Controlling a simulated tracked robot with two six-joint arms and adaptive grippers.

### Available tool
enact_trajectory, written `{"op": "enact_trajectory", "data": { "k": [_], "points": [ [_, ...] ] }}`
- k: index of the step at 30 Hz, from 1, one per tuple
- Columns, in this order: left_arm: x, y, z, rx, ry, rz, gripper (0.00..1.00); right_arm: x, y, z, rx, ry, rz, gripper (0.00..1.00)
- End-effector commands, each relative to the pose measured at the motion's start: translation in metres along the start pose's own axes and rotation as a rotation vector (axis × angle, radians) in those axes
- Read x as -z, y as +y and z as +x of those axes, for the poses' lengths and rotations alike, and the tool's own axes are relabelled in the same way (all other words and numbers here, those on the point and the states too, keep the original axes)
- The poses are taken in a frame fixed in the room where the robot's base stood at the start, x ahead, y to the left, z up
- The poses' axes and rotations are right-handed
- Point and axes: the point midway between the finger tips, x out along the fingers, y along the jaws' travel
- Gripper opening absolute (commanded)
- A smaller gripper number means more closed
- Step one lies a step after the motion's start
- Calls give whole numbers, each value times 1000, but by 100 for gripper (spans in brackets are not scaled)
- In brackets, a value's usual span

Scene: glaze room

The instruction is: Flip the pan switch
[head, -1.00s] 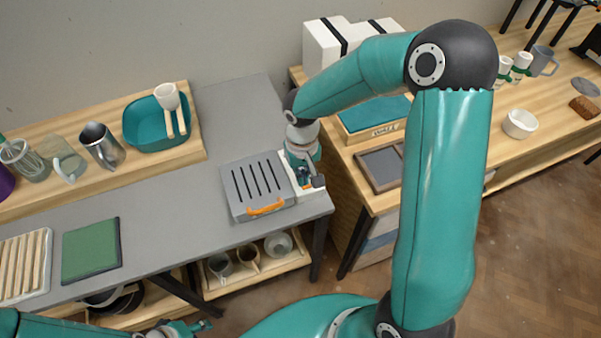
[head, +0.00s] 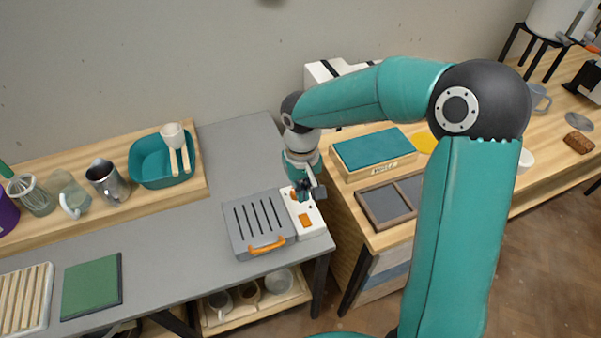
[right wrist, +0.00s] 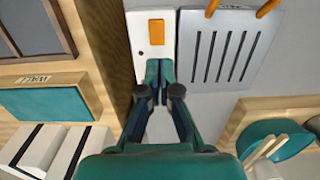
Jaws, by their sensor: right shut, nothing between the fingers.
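The orange switch (head: 305,220) sits on a white panel (head: 316,231) fixed beside the grey slotted pan (head: 240,228), which has an orange front handle (head: 267,246). In the right wrist view the switch (right wrist: 156,32) is near the top of the panel (right wrist: 141,55). My right gripper (head: 304,194) is shut and empty, over the panel just behind the switch. Its closed fingertips (right wrist: 158,66) appear a short gap from the switch; whether they touch the panel I cannot tell. My left gripper is out of view.
A teal basin (head: 150,167) and a metal jug (head: 107,182) stand on the wooden shelf at left. A wooden box with teal top (head: 372,149) and a dark framed tray (head: 388,203) lie on the right table.

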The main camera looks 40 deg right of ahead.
Motion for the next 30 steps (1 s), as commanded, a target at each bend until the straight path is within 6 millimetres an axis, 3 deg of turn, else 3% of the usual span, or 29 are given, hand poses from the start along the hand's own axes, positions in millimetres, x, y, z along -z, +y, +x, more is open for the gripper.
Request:
{"op": "enact_trajectory", "data": {
  "k": [4, 10, 30],
  "points": [
    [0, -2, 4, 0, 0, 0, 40, 4, 0, -28, 2, 5, -1, 0],
    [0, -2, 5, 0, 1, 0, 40, 6, -1, -50, 1, 1, -2, 0],
    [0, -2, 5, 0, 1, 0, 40, 6, -2, -53, 0, -1, -3, 0]
  ]
}}
